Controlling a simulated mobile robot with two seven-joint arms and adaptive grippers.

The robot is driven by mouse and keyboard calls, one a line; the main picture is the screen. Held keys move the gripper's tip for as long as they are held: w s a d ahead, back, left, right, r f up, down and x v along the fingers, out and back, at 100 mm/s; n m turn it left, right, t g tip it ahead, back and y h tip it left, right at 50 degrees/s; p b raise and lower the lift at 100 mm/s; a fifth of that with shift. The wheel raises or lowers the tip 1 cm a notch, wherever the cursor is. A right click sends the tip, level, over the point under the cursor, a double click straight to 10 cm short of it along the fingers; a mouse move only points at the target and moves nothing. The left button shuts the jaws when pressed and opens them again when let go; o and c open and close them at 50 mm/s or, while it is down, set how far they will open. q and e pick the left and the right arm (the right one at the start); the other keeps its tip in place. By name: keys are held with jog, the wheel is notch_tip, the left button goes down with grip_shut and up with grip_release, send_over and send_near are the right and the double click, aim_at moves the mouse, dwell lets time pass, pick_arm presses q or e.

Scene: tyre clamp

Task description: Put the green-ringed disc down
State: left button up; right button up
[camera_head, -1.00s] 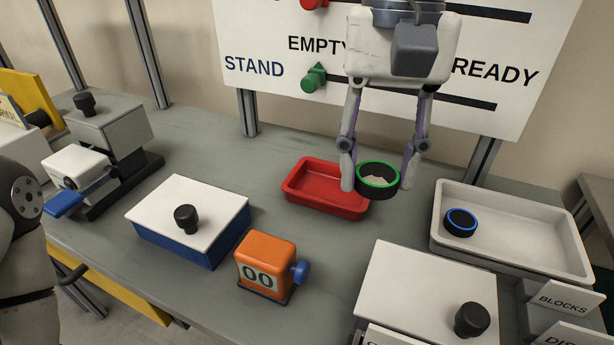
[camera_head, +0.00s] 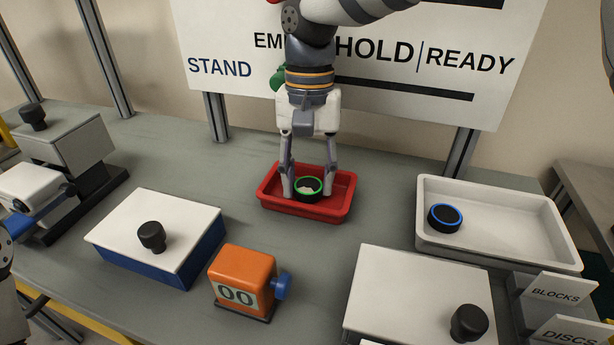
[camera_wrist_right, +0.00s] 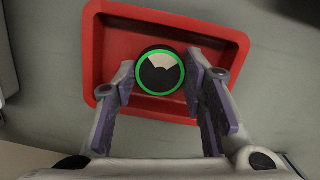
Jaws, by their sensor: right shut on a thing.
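The green-ringed disc (camera_head: 309,190) is dark with a bright green ring and a pale patch on its face. My right gripper (camera_head: 308,184) points down and is shut on it, one finger on each side. Disc and fingertips are within the outline of the red tray (camera_head: 302,214); I cannot tell whether the disc touches the tray floor. In the right wrist view the disc (camera_wrist_right: 160,72) sits between the fingertips (camera_wrist_right: 159,77), over the red tray (camera_wrist_right: 92,45). My left gripper does not show.
A white tray (camera_head: 540,258) at right holds a blue-ringed disc (camera_head: 445,218). In front stand an orange counter reading 00 (camera_head: 243,276), a blue box with a white lid (camera_head: 180,225) and another white lid with a black knob (camera_head: 415,290). A sign board (camera_head: 400,75) stands behind.

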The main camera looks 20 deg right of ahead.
aim_at(309, 181)
jog(key=shift+f, duration=0.15)
jog(key=shift+f, duration=0.1)
jog(key=o, duration=1)
jog(key=shift+f, duration=0.1)
jog(key=shift+o, duration=0.2)
jog(key=r, duration=0.7)
jog(key=shift+w+d+r, duration=0.15)
jog(key=shift+w+r, duration=0.25)
